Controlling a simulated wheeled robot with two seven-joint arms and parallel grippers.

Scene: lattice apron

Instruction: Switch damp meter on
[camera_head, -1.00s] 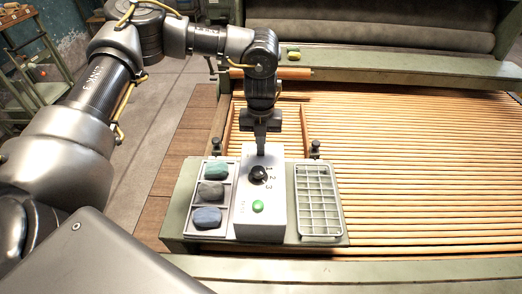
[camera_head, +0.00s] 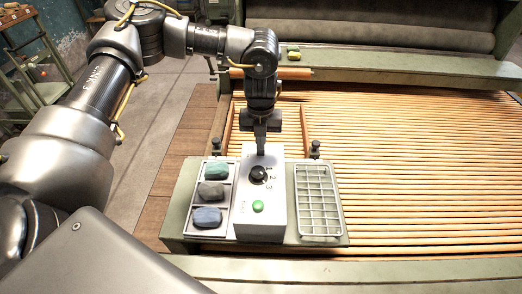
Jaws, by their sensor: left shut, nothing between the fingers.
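The damp meter (camera_head: 262,222) is a pale grey box on a green shelf, with a black knob (camera_head: 258,174), the numbers 1, 2 and 3 beside the knob, and a green button or lamp (camera_head: 258,206) nearer me. My left gripper (camera_head: 261,153) is shut and empty, pointing down at the far end of the box, just beyond the knob. Its tips hide part of the box's far end, and I cannot tell whether they touch it. My right gripper is not in view.
A tray (camera_head: 196,225) with a green, a grey and a blue lump stands left of the box. An empty grid tray (camera_head: 318,200) lies to its right. The green shelf (camera_head: 178,222) sits before a wooden slat lattice (camera_head: 420,160).

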